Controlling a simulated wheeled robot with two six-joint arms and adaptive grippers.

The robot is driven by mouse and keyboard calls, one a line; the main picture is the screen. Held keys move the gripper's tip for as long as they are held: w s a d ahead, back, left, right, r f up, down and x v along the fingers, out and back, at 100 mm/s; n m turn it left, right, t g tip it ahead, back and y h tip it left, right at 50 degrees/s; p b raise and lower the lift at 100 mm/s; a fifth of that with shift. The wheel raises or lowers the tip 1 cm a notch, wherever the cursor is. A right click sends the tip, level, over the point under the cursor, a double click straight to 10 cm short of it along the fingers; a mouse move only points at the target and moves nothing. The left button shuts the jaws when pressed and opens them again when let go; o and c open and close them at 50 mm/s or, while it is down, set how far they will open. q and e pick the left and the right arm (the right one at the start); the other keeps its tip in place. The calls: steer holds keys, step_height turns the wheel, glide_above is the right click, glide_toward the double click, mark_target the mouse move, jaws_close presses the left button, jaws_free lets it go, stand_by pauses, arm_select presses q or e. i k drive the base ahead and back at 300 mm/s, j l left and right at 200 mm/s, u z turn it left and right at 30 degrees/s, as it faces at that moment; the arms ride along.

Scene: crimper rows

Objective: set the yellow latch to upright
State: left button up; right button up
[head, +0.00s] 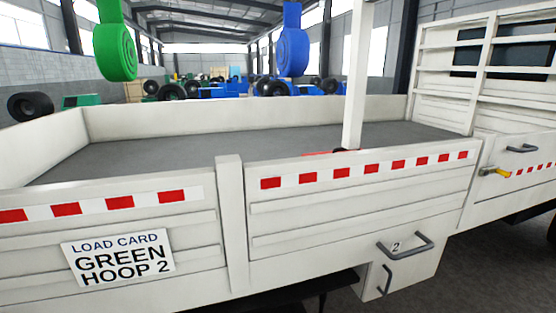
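A small yellow latch (502,172) is on the white side panel at the far right. Its handle lies close to level, pointing right and tilted slightly down from a metallic pivot at its left end. It is small in the picture, so its fine detail cannot be made out. Neither of my grippers shows in the head view, so where they are relative to the latch cannot be seen.
The white truck bed side (340,205) crosses the view. A load card (118,258) reads "GREEN HOOP 2". A grey handle (521,148) sits above the latch; a box marked 2 (410,260) hangs below. Green (115,50) and blue (292,50) hanging pieces are overhead.

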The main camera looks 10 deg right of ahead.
mark_target(495, 169)
steer(key=z, duration=1.85)
steer(key=i+l+z, duration=0.25)
steer(key=i+l, duration=0.2)
steer(key=i, duration=0.05)
